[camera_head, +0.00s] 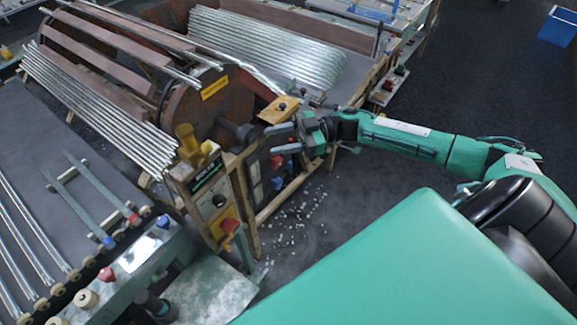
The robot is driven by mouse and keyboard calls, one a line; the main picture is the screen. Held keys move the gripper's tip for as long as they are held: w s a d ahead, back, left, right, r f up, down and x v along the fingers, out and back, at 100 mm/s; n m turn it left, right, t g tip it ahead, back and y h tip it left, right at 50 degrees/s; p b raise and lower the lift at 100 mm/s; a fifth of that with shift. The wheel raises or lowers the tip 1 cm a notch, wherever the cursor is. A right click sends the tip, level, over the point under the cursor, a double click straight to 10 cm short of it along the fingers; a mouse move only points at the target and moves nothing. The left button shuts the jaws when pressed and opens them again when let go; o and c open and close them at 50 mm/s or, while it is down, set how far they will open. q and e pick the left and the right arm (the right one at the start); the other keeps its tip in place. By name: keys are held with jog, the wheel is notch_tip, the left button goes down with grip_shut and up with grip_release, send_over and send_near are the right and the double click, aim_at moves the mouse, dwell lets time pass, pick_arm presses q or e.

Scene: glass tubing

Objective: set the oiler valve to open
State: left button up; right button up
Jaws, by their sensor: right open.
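My right gripper (277,139) is at the middle of the view, at the end of my green arm that comes in from the right. Its two fingers point left and stand apart, with nothing seen between them. Just left of the fingers is a dark round shaft end (248,134) of the machine; I cannot tell whether they touch. A yellow fitting (188,143) stands on top of the control post, left of the gripper; it may be the oiler, but its valve setting is too small to read. My left gripper is not in view.
The control post (206,201) carries a dial and a red knob (230,226). A rusty drum machine (205,97) with glass tubes lies behind. A small wooden block (279,109) sits just above the gripper. Glass bits (293,222) litter the floor. A blue bin (558,27) stands far right.

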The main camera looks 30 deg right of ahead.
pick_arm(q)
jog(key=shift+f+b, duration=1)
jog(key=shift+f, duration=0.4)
pick_arm(e)
jog(key=w+d+f+m+t+h, duration=0.2)
jog(key=f, duration=0.5)
jog(key=w+d+f+m+t+h, duration=0.1)
jog(key=d+f+m+t+h, duration=0.1)
jog(key=f, duration=0.5)
jog(key=w+d+f+m+t+h, duration=0.2)
jog(key=f+m+t+h, duration=0.1)
jog(key=f, duration=0.4)
jog(key=shift+w+d+f+t, duration=0.3)
jog(key=shift+f+t, duration=0.1)
jog(key=shift+t, duration=0.2)
